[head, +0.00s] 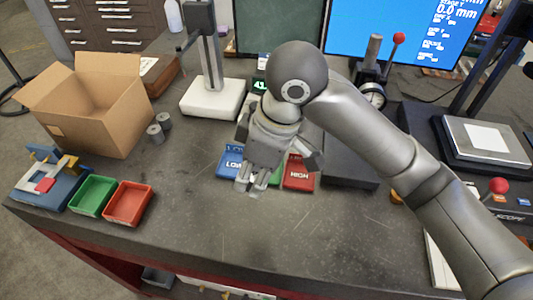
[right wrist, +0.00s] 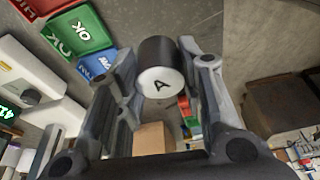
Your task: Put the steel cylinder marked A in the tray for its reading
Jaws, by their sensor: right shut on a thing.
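My right gripper (head: 250,184) is over the bench, in front of the blue, green and red trays. In the right wrist view it is shut on the steel cylinder (right wrist: 158,64), whose white end face shows a black A. I cannot make the cylinder out clearly in the head view. The blue tray marked LOW (head: 230,163) and red tray marked HIGH (head: 298,174) flank the green tray (head: 275,178), mostly hidden by my gripper. The green tray reads OK in the right wrist view (right wrist: 78,30). My left gripper is not in view.
Two grey cylinders (head: 155,134) stand by the open cardboard box (head: 105,112). A white-based gauge stand (head: 212,98) and a small green readout (head: 260,86) are behind. Green (head: 92,196) and red bins (head: 128,204) sit front left. The front middle of the bench is clear.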

